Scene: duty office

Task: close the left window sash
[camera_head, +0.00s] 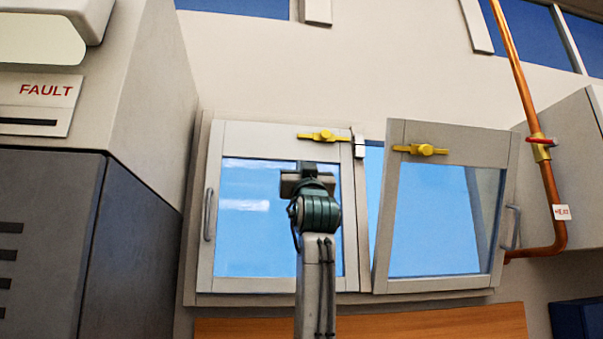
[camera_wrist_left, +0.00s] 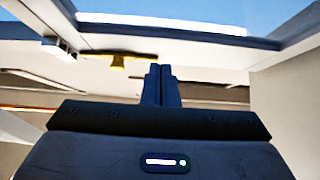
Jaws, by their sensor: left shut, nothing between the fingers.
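The left window sash (camera_head: 232,245) is a pale frame with blue glass, a grey handle (camera_head: 208,214) on its left side and a yellow latch (camera_head: 323,136) on its top rail. It looks nearly flush with the window frame; I cannot tell if a small gap remains. My left gripper (camera_head: 308,168) stands in front of its glass, hiding part of the sash; contact cannot be judged. In the left wrist view the gripper (camera_wrist_left: 160,72) is shut and empty, below a pale frame bar and a yellow latch (camera_wrist_left: 130,60). My right gripper is not seen.
The right sash (camera_head: 447,284) stands ajar and slanted, with blue showing in a gap (camera_head: 374,190) beside it. A grey cabinet (camera_head: 50,240) is at the left. A copper pipe (camera_head: 545,190) with a red valve runs down the right. A wooden surface (camera_head: 400,325) lies below.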

